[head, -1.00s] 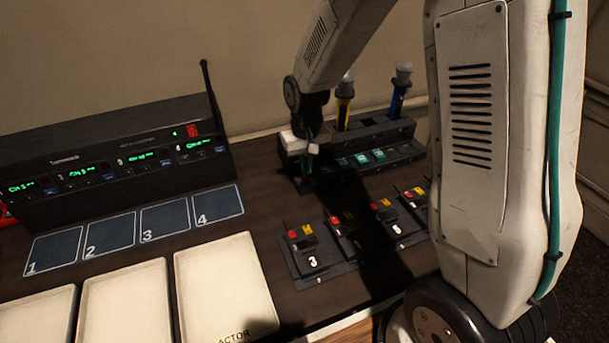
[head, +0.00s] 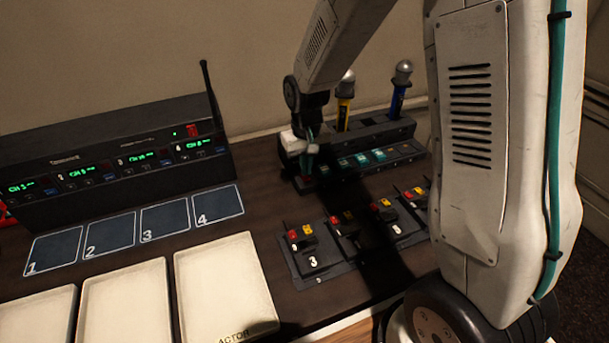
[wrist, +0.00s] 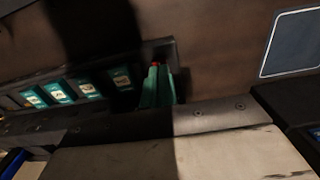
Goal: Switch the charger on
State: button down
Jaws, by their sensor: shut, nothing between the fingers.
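The charger (head: 372,137) is the long dark unit at the back right, with a row of teal-lit slots along its front. It also shows in the wrist view (wrist: 122,98). My gripper (head: 306,166) is at the charger's left end, pointing down, fingers shut and empty. In the wrist view, the teal fingertips (wrist: 157,72) are together over the charger's end, close to a small red part (wrist: 157,65). The fingers hide most of this red part. I cannot tell whether they touch it or whether it is the switch.
A yellow-banded microphone (head: 344,108) and a blue-banded one (head: 398,95) stand upright in the charger. The receiver (head: 110,165) with its antenna is at left. Numbered pads (head: 108,235), cream trays (head: 225,290) and several bodypacks (head: 312,247) lie in front.

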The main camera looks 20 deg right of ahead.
aim_at(306, 178)
jog(key=shift+f, duration=0.85)
dwell(0.3)
jog(key=shift+r, duration=3.55)
jog(key=s+d+r, duration=0.1)
jog(key=s+r, duration=0.4)
jog(key=s, duration=0.4)
jog(key=s+d+r, duration=0.1)
jog(key=s+r, duration=0.4)
jog(key=s, duration=0.4)
jog(key=s+d+r+t, duration=0.1)
jog(key=s+r, duration=0.5)
jog(key=s, duration=0.4)
